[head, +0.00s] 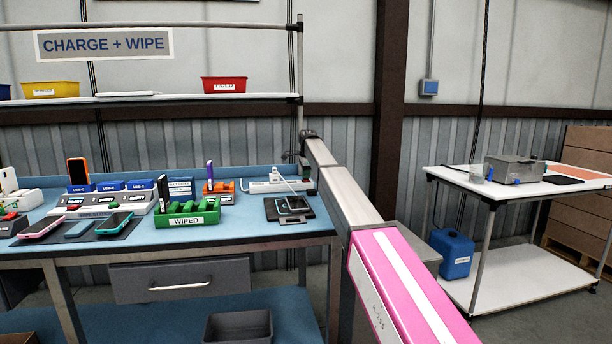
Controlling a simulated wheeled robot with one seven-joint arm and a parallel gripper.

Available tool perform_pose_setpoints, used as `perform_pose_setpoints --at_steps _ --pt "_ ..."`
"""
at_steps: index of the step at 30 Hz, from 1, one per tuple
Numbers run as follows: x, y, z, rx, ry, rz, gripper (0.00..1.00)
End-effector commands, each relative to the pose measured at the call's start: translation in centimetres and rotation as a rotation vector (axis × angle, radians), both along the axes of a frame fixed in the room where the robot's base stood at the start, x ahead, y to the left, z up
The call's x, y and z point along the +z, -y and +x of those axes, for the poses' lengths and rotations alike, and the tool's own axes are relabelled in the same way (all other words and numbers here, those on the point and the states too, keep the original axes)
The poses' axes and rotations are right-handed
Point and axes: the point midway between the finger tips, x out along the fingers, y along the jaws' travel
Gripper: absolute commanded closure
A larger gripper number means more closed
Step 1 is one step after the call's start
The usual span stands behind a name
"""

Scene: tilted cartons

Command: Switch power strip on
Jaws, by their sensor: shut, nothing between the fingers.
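A white power strip (262,187) lies at the back right of the blue workbench, with a white plug and cable on it. Its right end is partly hidden by my gripper, and I cannot make out its switch or whether it is lit. My gripper (305,182) is small and dark in this view. It points down at the strip's right end, shut and empty. I cannot tell whether it touches the strip.
A phone on a dark pad (283,210) lies in front of the strip. A green WIPED rack (187,219), an orange holder (218,187) and blue USB-C blocks (110,186) stand to the left. A shelf (190,99) with bins hangs above. A white cart (520,187) stands at right.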

Motion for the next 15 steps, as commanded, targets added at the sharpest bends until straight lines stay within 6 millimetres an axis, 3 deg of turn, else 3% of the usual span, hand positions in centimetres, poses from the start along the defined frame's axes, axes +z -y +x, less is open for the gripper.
perform_pose_setpoints --at_steps 1,5,8,15 --pt "-1.2 0.4 -1.3 0.001 -0.035 -0.010 1.00" --pt "-0.6 0.5 -1.3 0.000 -0.031 -0.009 1.00" --pt "0.8 0.6 -1.2 -0.001 -0.022 -0.006 1.00" --pt "6.2 0.2 -1.4 0.001 -0.002 -0.001 1.00"
